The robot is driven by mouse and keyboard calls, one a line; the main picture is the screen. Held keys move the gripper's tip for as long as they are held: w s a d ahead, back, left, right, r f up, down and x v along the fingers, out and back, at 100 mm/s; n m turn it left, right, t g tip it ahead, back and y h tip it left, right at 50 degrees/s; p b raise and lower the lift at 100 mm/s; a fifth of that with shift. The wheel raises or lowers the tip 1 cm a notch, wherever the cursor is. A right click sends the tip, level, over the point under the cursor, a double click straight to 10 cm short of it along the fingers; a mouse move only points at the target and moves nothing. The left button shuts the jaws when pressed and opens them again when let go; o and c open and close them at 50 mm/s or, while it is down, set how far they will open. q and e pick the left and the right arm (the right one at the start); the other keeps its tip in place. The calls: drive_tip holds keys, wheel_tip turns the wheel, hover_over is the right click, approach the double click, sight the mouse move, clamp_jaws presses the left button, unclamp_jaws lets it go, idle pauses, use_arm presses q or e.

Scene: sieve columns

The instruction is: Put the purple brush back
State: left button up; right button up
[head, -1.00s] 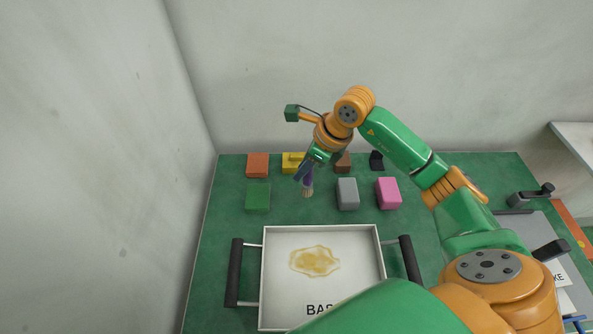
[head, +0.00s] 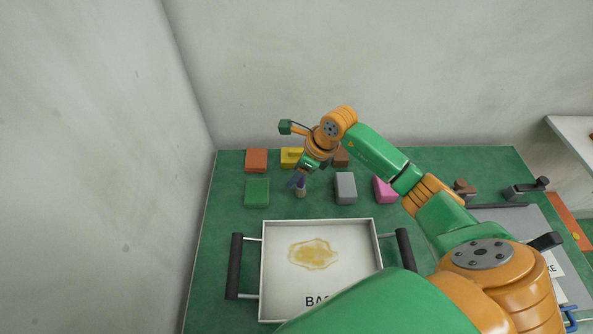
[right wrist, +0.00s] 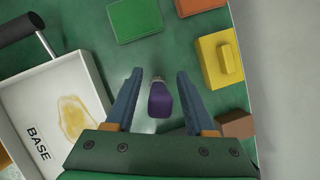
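The purple brush (head: 300,192) is behind the tray, between the green and grey blocks. In the right wrist view its purple handle (right wrist: 160,101) lies between my right gripper's fingers, with a gap on each side. My left gripper is not in view.
A white tray (head: 266,290) marked BASE, with a yellowish patch, stands in front. Around the brush are green (head: 257,192), orange (head: 257,160), yellow (head: 290,157), brown (head: 341,158), grey (head: 345,188) and pink (head: 384,190) blocks. A wall closes the left side.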

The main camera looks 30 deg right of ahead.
drive_tip(key=shift+r, duration=0.25)
drive_tip(key=v, duration=1.2)
drive_tip(key=shift+f, duration=0.15)
